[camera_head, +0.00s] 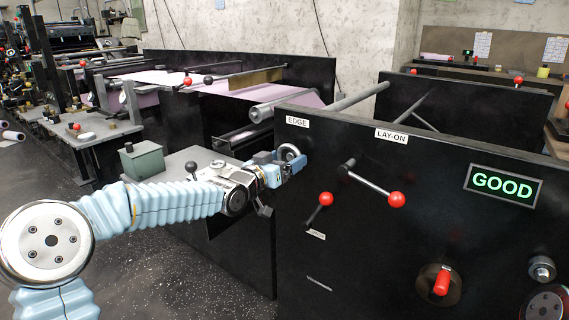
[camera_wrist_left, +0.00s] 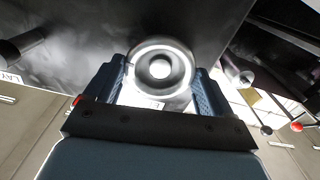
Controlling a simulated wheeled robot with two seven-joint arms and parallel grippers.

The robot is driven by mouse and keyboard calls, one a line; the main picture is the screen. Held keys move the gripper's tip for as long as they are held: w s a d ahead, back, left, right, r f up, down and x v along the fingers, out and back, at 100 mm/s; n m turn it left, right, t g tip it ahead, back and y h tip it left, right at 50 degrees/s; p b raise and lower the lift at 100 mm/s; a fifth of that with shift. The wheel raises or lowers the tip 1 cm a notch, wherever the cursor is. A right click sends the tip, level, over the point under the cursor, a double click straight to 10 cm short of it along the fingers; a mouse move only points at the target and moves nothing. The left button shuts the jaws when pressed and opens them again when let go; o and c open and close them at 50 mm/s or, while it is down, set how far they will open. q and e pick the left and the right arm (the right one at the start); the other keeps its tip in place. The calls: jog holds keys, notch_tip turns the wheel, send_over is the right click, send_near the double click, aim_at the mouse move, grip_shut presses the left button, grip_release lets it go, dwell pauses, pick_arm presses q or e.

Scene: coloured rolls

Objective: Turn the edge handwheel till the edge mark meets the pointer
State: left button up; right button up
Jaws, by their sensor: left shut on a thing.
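The edge handwheel (camera_head: 289,151) is a small pale metal wheel on the black machine panel, just below the EDGE label (camera_head: 297,122). In the left wrist view the handwheel (camera_wrist_left: 160,66) shows as a bright ring with a round hub. My left gripper (camera_head: 298,164) reaches it from the left. Its two blue-grey fingers (camera_wrist_left: 162,88) stand on either side of the wheel and are shut on it. The edge mark and the pointer cannot be made out in either view. My right gripper is not in view.
A lit GOOD display (camera_head: 502,185) is on the panel at right. Two levers with red knobs (camera_head: 397,200) (camera_head: 326,199) stick out right of my left gripper. A red handle (camera_head: 442,281) sits lower right. A green box (camera_head: 142,160) stands on the grey table at left.

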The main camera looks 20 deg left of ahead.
pick_arm(q)
jog(key=m+b, duration=0.3)
jog(key=shift+f, duration=0.2)
jog(key=m+b, duration=0.2)
jog(key=m, duration=0.2)
jog(key=shift+d+b, duration=0.1)
jog(key=shift+b, duration=0.3)
jog(key=m+b, duration=0.2)
jog(key=m, duration=0.3)
jog(key=shift+m+b, duration=0.75)
jog(key=shift+m, duration=1.75)
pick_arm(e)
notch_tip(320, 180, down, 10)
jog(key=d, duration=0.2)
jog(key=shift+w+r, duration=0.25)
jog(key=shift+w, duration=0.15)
pick_arm(q)
jog(key=shift+r, duration=0.1)
jog(key=o, duration=0.9)
jog(key=p+v, duration=0.1)
jog(key=v, duration=1.3)
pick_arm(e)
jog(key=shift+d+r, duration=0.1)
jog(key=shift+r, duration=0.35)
pick_arm(q)
jog(key=shift+w, duration=0.1)
